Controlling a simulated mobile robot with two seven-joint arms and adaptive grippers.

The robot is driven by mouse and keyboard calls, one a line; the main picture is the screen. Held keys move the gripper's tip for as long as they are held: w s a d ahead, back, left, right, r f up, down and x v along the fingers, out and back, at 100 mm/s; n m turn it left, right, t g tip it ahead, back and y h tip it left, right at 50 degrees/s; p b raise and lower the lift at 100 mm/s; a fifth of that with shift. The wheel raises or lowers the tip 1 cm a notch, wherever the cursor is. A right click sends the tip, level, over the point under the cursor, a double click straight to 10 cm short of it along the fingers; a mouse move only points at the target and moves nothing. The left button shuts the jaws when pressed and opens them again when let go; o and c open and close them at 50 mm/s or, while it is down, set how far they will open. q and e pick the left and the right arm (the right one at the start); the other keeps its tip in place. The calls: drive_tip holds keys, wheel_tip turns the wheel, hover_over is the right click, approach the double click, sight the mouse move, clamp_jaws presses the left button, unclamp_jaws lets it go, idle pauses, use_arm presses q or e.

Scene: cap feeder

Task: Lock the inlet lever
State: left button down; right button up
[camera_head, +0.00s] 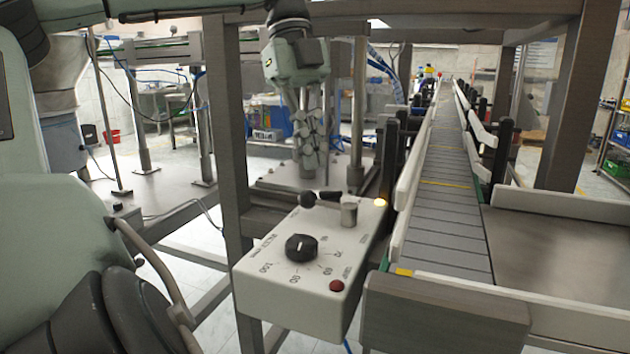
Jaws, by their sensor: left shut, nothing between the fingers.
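The inlet lever (329,197) is a short dark bar with a black ball knob (308,199) on its left end. It lies at the back of the white control box (268,277), behind and left of a metal cylinder (349,214). My left gripper (309,174) hangs pointing down just beyond the lever in the camera head view. Its fingers are shut and empty, with a small visible gap between the tips and the knob; I cannot tell the exact depth. My right gripper is not in view.
A metal frame post (228,120) stands close left of my gripper.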

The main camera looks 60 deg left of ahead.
use_arm(q)
drive_tip(key=shift+w+v, duration=0.2)
drive_tip(key=shift+v, duration=1.8)
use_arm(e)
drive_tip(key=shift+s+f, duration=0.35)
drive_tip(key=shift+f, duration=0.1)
use_arm(q)
drive_tip(key=shift+d, duration=0.2)
